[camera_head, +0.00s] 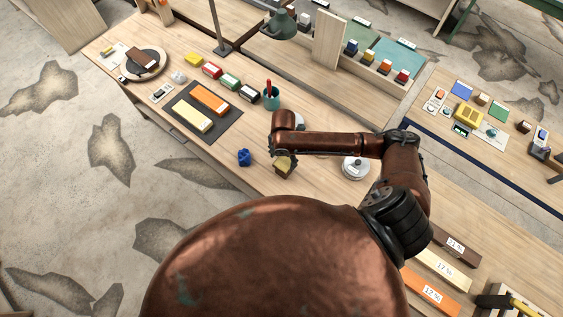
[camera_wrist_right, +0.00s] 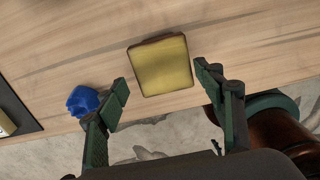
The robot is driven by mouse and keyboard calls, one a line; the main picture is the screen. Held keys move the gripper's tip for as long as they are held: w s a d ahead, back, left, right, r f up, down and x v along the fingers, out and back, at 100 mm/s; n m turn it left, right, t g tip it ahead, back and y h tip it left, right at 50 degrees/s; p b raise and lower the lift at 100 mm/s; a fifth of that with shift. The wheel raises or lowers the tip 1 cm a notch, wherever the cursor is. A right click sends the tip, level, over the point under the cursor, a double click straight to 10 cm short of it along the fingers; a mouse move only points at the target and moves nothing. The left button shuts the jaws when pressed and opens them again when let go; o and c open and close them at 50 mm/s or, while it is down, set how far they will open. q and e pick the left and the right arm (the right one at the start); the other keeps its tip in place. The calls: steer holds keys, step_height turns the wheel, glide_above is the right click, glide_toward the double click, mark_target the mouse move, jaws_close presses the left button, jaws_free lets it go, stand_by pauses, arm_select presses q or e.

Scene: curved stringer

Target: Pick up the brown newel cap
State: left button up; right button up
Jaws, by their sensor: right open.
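A squarish block with a yellowish top and dark brown edges, which I take for the brown newel cap (camera_wrist_right: 162,66), lies on the wooden bench near its front edge. In the head view the cap (camera_head: 285,166) shows just below my right forearm, partly covered. My right gripper (camera_wrist_right: 161,76) is open, with one green finger to each side of the cap's near part in the wrist view. A gap shows between each fingertip and the cap. In the head view my own arm hides most of this gripper. My left gripper is not in view.
A blue faceted piece (camera_wrist_right: 83,101) lies beside the left finger; it also shows in the head view (camera_head: 244,157). A dark mat (camera_head: 228,128) with orange and yellow blocks lies further left. A green cup (camera_head: 271,99) and a white round piece (camera_head: 355,168) stand nearby.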

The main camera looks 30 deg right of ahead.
mark_target(282, 162)
step_height(282, 162, down, 4)
steer(key=shift+r, duration=0.2)
steer(key=shift+w+f, duration=0.2)
steer(key=shift+f, duration=0.1)
steer(key=f, duration=0.2)
steer(key=s+p, duration=0.1)
steer(key=shift+d+f, duration=0.35)
steer(key=shift+f, duration=0.05)
steer(key=shift+w+f, duration=0.25)
steer(key=shift+f, duration=0.9)
steer(key=shift+s, duration=0.1)
steer(key=shift+c, duration=1.3)
arm_select(q)
steer(key=shift+s+r, duration=0.55)
steer(key=shift+s, duration=0.3)
arm_select(e)
steer(key=c, duration=0.9)
